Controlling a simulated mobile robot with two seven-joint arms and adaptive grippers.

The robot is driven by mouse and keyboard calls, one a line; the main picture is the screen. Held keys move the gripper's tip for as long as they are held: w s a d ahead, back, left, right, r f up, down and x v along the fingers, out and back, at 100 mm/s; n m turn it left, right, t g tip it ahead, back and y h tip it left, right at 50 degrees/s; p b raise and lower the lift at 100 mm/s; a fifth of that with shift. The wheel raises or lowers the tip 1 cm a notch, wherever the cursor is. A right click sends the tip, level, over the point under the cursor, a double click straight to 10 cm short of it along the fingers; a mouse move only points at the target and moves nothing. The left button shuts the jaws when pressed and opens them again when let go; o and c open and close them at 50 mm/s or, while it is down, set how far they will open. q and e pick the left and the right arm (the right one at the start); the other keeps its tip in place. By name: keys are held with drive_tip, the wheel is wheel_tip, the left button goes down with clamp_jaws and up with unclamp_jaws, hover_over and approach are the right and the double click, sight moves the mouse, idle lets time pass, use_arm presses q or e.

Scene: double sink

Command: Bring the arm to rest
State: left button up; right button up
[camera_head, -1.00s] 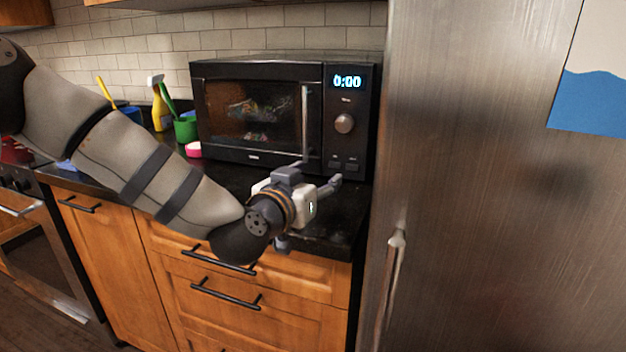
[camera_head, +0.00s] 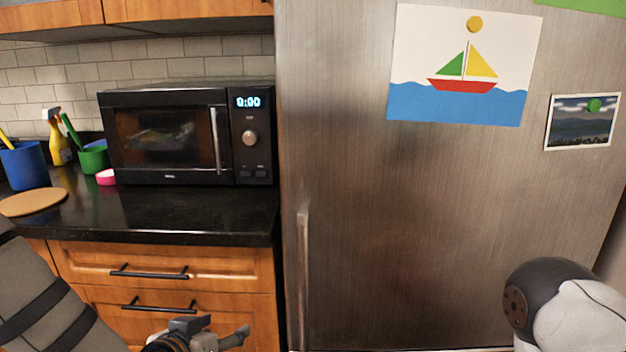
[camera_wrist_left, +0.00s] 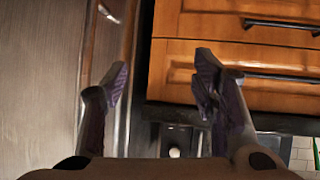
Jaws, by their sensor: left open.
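My left arm comes in at the lower left of the head view, lowered in front of the drawers. My left gripper (camera_head: 217,333) is at the bottom edge, partly cut off. In the left wrist view its two fingers (camera_wrist_left: 160,82) stand wide apart with nothing between them. Part of my right arm (camera_head: 575,310) shows at the lower right of the head view. My right gripper is out of the picture.
A closed microwave (camera_head: 165,180) stands on the black counter (camera_head: 190,215). Wooden drawers (camera_head: 225,265) are below it. A steel fridge (camera_head: 400,220) with a long handle (camera_head: 303,260) fills the right. A blue container (camera_head: 25,165) and a round board (camera_head: 32,202) are at the left.

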use_arm(q)
drive_tip(key=s+a+f+g, duration=0.1)
drive_tip(key=s+f+g, duration=0.3)
drive_tip(key=s+f, duration=0.5)
drive_tip(key=s+a+f+g, duration=0.1)
drive_tip(key=s+f+g, duration=0.2)
drive_tip(key=s+f, duration=0.6)
drive_tip(key=s+a+g+y, duration=0.1)
drive_tip(key=s+a+g, duration=0.1)
drive_tip(key=s, duration=0.8)
drive_tip(key=s+a+f+n+g+y, duration=0.1)
drive_tip(key=s+a+g, duration=0.1)
drive_tip(key=s, duration=0.8)
drive_tip(key=shift+a+n+g, duration=0.3)
drive_tip(key=shift+g, duration=0.6)
use_arm(e)
drive_tip(key=shift+w+r, duration=0.15)
drive_tip(key=shift+w, duration=0.6)
